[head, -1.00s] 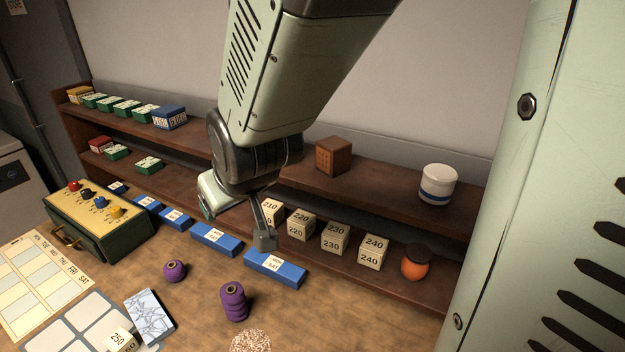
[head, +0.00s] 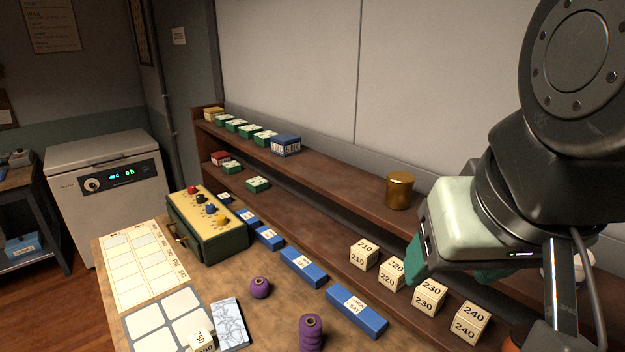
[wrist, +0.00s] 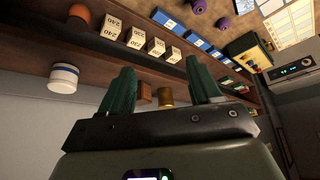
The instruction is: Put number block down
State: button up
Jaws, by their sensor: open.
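Cream number blocks stand in a row on the lower shelf: 210 (head: 364,254), 220 (head: 393,273), 230 (head: 429,297) and 240 (head: 471,324). They also show, upside down, in the wrist view, with 240 (wrist: 111,27) at the left end. A 250 block (head: 201,341) sits on the grey-and-white tray (head: 128,323) at the head view's bottom edge. My gripper (head: 452,268) is raised over the shelf at right and overlaps the 220 block's edge in that view. In the wrist view its green fingers (wrist: 159,68) are spread apart with nothing held between them.
A gold can (head: 400,190) stands on the upper shelf beside my gripper. In the wrist view a white jar (wrist: 63,77) and a brown cube (wrist: 145,92) show. Blue boxes (head: 303,266), purple spools (head: 310,332) and a control box (head: 208,226) occupy the table.

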jog(key=w+a+f+n+t+y, duration=0.1)
jog(key=w+a+f+n+y, duration=0.1)
jog(key=w+a+f+n, duration=1.5)
jog(key=n+t+y, duration=0.4)
jog(key=n, duration=1.6)
send_near(202, 341)
jog(key=w+d, duration=0.5)
jog(key=shift+w+r, duration=0.15)
jog(key=shift+r, duration=0.05)
jog(key=s+a+n+y, duration=0.1)
jog(key=n, duration=0.1)
jog(key=s+a+f+n+y, duration=0.1)
jog(key=n, duration=0.2)
jog(key=s+a+f+n+g+y, duration=0.1)
jog(key=n, duration=0.1)
jog(key=shift+s, duration=0.25)
jog(key=shift+n+y, duration=0.3)
jog(key=x, duration=1)
jog(key=shift+w+a, duration=0.1)
jog(key=shift+a, duration=0.3)
jog(key=shift+c, duration=0.4)
